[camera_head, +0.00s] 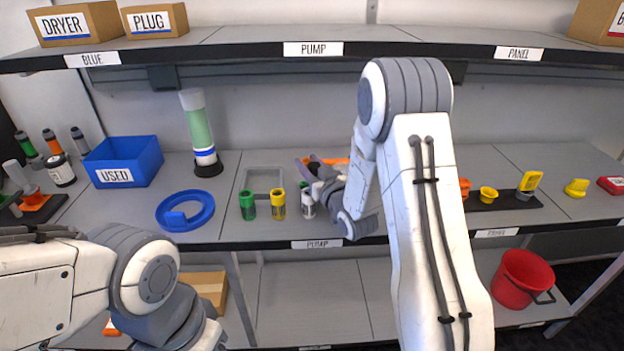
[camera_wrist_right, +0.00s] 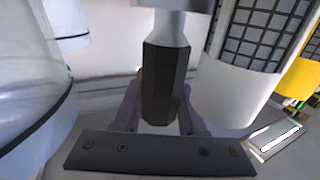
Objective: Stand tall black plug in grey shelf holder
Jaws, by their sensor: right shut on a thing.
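My right gripper (camera_head: 312,172) is low over the middle shelf, behind the green, yellow and white cylinders. In the right wrist view my right gripper (camera_wrist_right: 158,112) is shut on a black faceted plug (camera_wrist_right: 165,85) with a grey neck, which stands roughly upright between the fingers. In the head view the plug is mostly hidden by the gripper; a small dark part shows there. A grey rectangular frame (camera_head: 247,179), which may be the grey holder, sits on the shelf just left of my right gripper. My left gripper is out of view.
Close by stand green (camera_head: 247,206), yellow (camera_head: 278,205) and white (camera_head: 308,206) cylinders. The white one (camera_wrist_right: 235,95) is close beside the plug in the right wrist view. A blue ring (camera_head: 172,222), tall green-and-white column (camera_head: 198,130) and blue bin (camera_head: 148,160) are left.

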